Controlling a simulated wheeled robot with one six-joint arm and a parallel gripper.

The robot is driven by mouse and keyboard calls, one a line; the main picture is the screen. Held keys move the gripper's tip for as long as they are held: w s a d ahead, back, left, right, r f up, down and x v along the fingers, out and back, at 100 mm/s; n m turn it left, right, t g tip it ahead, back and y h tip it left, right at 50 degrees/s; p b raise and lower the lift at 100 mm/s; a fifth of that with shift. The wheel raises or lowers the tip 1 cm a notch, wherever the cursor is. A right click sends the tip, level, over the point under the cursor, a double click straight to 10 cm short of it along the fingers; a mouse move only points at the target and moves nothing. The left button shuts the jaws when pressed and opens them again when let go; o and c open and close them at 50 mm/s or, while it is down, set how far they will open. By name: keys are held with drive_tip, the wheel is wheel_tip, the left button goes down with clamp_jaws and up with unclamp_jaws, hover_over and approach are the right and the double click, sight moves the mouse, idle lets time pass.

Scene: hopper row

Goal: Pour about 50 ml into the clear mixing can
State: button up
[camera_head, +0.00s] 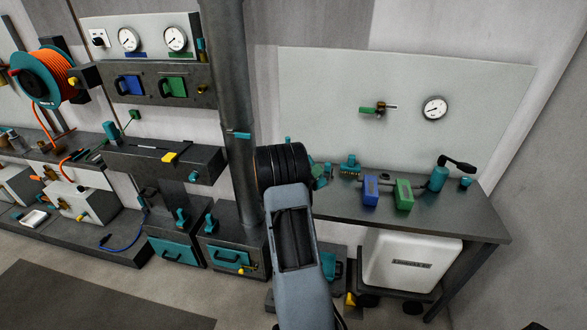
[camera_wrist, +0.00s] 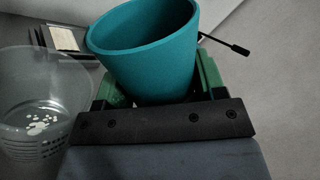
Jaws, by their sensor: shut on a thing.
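A teal cup (camera_wrist: 148,62) sits between the green fingers of my gripper (camera_wrist: 158,88) in the wrist view, which is shut on it. The cup's rim faces the top of the picture; its contents are hidden. In the head view my own arm mostly hides the gripper, and I cannot make out the clear can.
A dark workbench (camera_head: 450,222) holds a blue block (camera_head: 371,191), a green block (camera_head: 403,194) and a teal device with a black handle (camera_head: 438,178). A white container (camera_head: 410,262) stands under it. A vertical dark post (camera_head: 233,120) rises left of my arm. The bench's front right is clear.

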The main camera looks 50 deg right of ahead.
drive_tip(key=shift+s+r+n+p, duration=0.1)
drive_tip(key=shift+r+n+p, duration=0.25)
drive_tip(key=shift+r, duration=0.25)
drive_tip(key=shift+f+n+t, duration=0.4)
drive_tip(key=shift+n, duration=0.55)
drive_tip(key=shift+p, duration=0.3)
drive_tip(key=shift+r+n+p, duration=0.45)
drive_tip(key=shift+n+p, duration=0.55)
drive_tip(key=shift+n, duration=0.1)
drive_tip(key=shift+w+r+n+p, duration=0.15)
drive_tip(key=shift+w+n+p, duration=0.15)
drive_tip(key=shift+n, duration=0.1)
drive_tip(key=shift+s+r+n+t+p, duration=0.15)
drive_tip(key=shift+n+t+p, duration=0.15)
drive_tip(key=shift+r+n+p, duration=0.15)
drive_tip(key=shift+n+p, duration=0.15)
